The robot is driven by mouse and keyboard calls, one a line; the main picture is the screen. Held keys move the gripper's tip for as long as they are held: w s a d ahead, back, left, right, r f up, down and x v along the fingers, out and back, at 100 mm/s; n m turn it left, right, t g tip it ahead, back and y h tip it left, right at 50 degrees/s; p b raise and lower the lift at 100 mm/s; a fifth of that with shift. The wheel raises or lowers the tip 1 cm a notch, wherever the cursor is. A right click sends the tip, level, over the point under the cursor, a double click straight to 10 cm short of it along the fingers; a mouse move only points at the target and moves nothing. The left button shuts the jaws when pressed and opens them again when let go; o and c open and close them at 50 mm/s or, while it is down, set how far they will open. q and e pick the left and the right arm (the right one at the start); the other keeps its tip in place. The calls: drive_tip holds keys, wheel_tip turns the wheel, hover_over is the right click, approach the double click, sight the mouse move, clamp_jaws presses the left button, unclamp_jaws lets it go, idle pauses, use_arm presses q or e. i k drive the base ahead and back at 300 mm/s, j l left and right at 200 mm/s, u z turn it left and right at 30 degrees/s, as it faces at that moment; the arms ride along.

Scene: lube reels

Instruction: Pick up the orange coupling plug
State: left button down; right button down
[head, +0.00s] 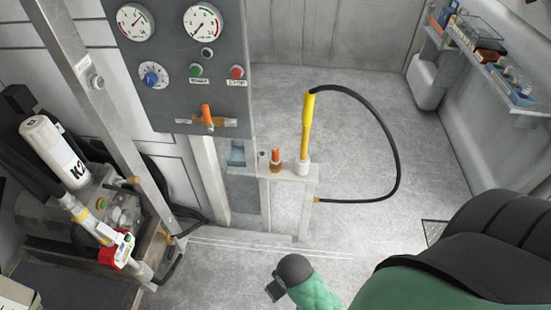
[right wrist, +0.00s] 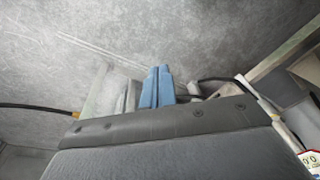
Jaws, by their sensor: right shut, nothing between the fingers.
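The orange coupling plug (head: 276,156) stands upright in a brown-orange fitting on the left of a pale metal bracket (head: 289,172). It is not visible in the right wrist view. My left gripper is not in view.
A yellow handle (head: 307,125) stands right of the plug, with a black hose (head: 397,150) looping right. A gauge panel (head: 180,45) with an orange lever (head: 207,116) stands at the left. A pump unit (head: 110,205) is at lower left.

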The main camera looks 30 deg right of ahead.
sight(274, 160)
drive_tip(key=k+j+z, duration=0.1)
drive_tip(key=j+z, duration=0.3)
drive_tip(key=k+j+z, duration=0.15)
drive_tip(key=z, duration=0.2)
drive_tip(key=k+j+z, duration=0.2)
drive_tip(key=z, duration=0.2)
drive_tip(key=j, duration=0.1)
